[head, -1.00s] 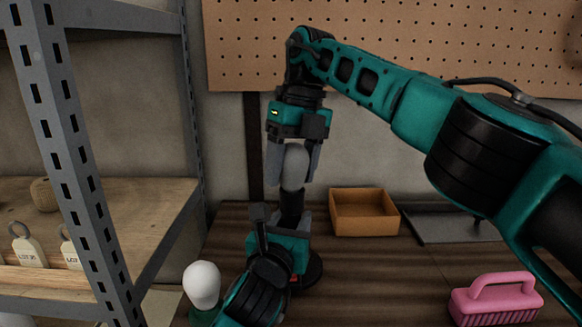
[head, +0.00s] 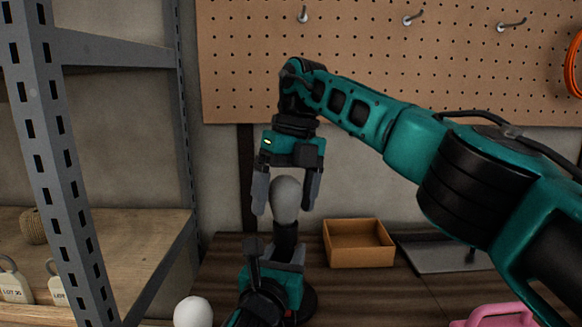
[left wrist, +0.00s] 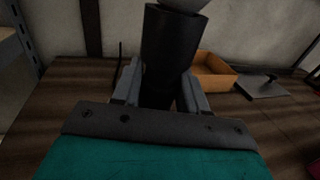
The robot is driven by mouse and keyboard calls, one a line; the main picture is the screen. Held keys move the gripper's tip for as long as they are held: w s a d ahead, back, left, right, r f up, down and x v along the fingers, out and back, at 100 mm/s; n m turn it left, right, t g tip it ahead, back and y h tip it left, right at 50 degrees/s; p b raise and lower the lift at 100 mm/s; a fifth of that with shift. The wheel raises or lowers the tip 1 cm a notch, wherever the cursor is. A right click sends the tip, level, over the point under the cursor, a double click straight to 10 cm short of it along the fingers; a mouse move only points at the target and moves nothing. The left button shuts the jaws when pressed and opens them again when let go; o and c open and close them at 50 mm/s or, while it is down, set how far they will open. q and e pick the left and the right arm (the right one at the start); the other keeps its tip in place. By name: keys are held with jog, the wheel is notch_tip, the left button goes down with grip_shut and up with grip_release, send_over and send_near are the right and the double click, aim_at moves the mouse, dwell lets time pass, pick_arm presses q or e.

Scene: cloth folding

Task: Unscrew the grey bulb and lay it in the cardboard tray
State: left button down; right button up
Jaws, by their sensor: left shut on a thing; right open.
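The grey bulb (head: 286,197) stands upright in the top of a black socket stand (head: 285,240). In the left wrist view the black stand (left wrist: 168,45) rises between my left fingers, with the bulb's underside (left wrist: 186,3) at the top edge. My left gripper (head: 284,262) is shut on the stand below the bulb. My right gripper (head: 286,205) points down from above, its fingers spread on both sides of the bulb, open and apart from it. The cardboard tray (head: 359,262) sits on the table to the right and looks empty.
A white bulb (head: 193,312) stands at the lower left. A grey plate (head: 440,257) lies right of the tray. A metal shelf (head: 70,165) borders the left; a pegboard with hooks (head: 350,60) is behind.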

pick_arm(q)
jog(key=shift+f, duration=0.1)
pick_arm(e)
jog(key=r+m, duration=0.3)
jog(key=d+r+m+t, duration=0.1)
jog(key=r+m, duration=0.2)
jog(key=m, duration=0.1)
jog(key=r+m+t, duration=0.1)
jog(key=r+m, duration=0.2)
jog(key=shift+s+d+m, duration=0.1)
jog(key=shift+d+m, duration=0.15)
jog(key=shift+m, duration=0.05)
jog(key=shift+s+d+r+m, duration=0.1)
jog(key=shift+d+r+m, duration=0.05)
jog(key=shift+r+m, duration=0.65)
jog(key=f, duration=0.4)
jog(key=a+f, duration=0.1)
jog(key=f, duration=0.3)
jog(key=w+a+f, duration=0.1)
jog(key=f, duration=0.3)
jog(key=shift+w, duration=0.1)
jog(key=shift+c, duration=0.5)
